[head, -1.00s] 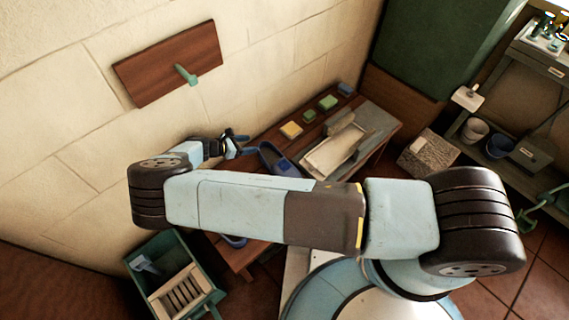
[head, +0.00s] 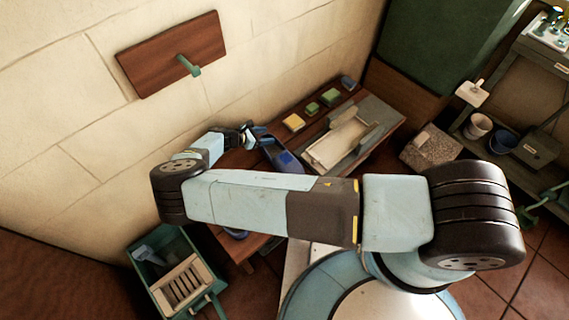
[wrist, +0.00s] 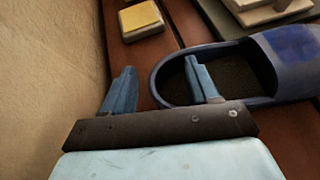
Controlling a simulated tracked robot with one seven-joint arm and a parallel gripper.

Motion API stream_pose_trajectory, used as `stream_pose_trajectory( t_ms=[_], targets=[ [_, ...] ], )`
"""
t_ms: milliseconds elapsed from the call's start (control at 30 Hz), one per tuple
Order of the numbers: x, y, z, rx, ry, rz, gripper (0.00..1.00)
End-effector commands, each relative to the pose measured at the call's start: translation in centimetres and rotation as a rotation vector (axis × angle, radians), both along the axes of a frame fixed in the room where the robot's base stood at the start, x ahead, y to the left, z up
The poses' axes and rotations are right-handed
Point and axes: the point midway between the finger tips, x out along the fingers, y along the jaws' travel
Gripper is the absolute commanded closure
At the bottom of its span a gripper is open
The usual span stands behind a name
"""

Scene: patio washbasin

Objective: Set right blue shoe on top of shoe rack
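A blue shoe (head: 284,158) lies on the wooden rack's top board (head: 235,158), its opening facing up; it also shows in the wrist view (wrist: 289,58). My gripper (head: 252,134) is at the heel end of this shoe. In the wrist view my gripper (wrist: 163,85) is open: the right finger overlaps the shoe's opening, and the left finger is outside, on the wall side. Nothing is clamped between the fingers. I cannot tell how deep the right finger sits.
A yellow sponge block (head: 293,122), green blocks (head: 330,97) and a pale tray (head: 336,143) sit on the same top. The wall (wrist: 50,80) runs close along its left side. A green crate (head: 172,272) stands on the floor at lower left.

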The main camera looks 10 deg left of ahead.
Motion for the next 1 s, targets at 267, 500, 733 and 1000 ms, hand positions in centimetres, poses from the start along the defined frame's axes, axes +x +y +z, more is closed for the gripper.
stream_pose_trajectory(
  t_ms=[267,500,733,1000],
  targets=[
    [0.01,-0.01,0.00,0.000,0.000,0.000,0.67],
    [0.01,-0.01,-0.01,0.000,0.000,0.000,0.90],
    [0.02,-0.05,0.01,-0.001,-0.001,0.000,1.00],
    [0.01,-0.05,0.42,-0.001,0.000,-0.001,1.00]
  ],
)
